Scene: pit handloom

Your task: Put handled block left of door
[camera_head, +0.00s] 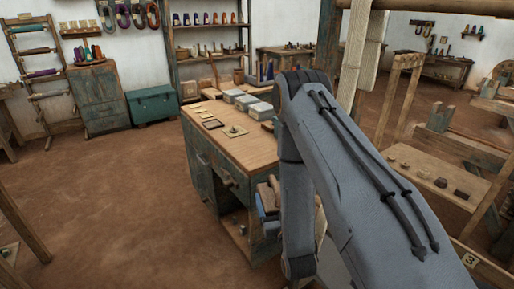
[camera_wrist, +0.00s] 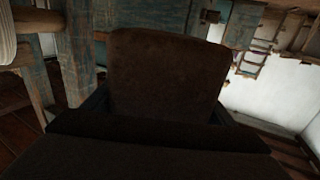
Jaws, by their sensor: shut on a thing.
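A dark brown block (camera_wrist: 165,70) fills the middle of the wrist view, large and close to the camera. My gripper (camera_wrist: 160,106) is shut on it, with a jaw edge showing at either side. No handle can be made out on the block from here. In the head view my grey arm reaches down beside the workbench (camera_head: 235,143), and the gripper and the block cannot be made out clearly there. A green cabinet (camera_head: 98,98) with a front panel stands at the back left, but I cannot tell which door the task means.
Small grey boxes (camera_head: 246,102) and flat pieces lie on the workbench top. A green chest (camera_head: 152,105) stands by the back wall near a shelf unit (camera_head: 209,45). Wooden loom frames and a bench (camera_head: 425,170) stand at right. The brown floor (camera_head: 110,200) at left is clear.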

